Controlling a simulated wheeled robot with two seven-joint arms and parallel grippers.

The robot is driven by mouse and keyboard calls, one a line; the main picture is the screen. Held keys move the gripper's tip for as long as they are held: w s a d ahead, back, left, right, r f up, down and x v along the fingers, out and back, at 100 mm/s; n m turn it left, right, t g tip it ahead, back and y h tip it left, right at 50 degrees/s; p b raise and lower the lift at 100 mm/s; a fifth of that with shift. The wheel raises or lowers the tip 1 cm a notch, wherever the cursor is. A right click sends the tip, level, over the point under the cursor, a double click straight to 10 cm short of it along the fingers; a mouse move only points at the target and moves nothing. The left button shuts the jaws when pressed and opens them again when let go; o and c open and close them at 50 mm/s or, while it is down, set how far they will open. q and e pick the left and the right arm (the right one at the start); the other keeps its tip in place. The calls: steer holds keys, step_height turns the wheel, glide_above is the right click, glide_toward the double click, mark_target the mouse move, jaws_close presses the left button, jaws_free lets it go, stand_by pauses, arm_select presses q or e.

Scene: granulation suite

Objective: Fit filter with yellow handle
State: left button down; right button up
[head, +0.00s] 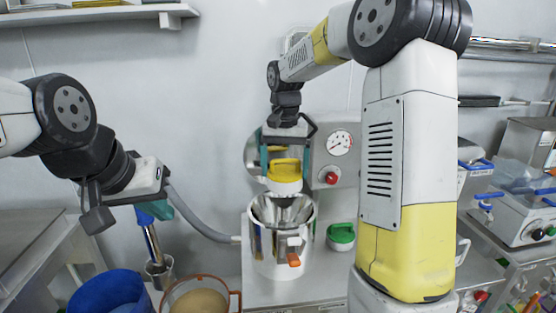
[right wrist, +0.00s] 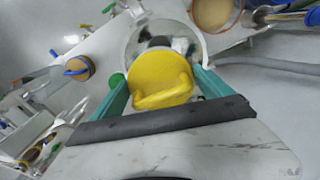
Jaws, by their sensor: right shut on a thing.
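The filter with the yellow handle (head: 285,168) has a pale lower body and hangs upright just above the steel funnel-shaped bowl (head: 270,210) of the white machine. My right gripper (head: 287,160) is shut on its yellow handle, and the right wrist view shows the handle (right wrist: 160,80) between the teal fingers, over the round opening. The filter and bowl look apart; the exact gap is hard to tell. My left gripper (head: 155,212) is at the left, shut on the blue handle of a steel scoop (head: 152,243), which points down.
A green-topped filter (head: 341,236) stands right of the machine. A clear container of beige powder (head: 199,300) and a blue bin (head: 108,293) are front left. A gauge panel (head: 338,145) stands behind, and a grey hose (head: 200,222) runs left. Equipment fills the right bench.

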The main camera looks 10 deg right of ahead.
steer(key=f, duration=0.2)
steer(key=shift+w+a+f, duration=0.25)
steer(key=shift+a+f, duration=0.05)
steer(key=shift+f, duration=7.3)
steer(key=o, duration=1.3)
steer(key=shift+c, duration=0.2)
step_height(320, 180, up, 8)
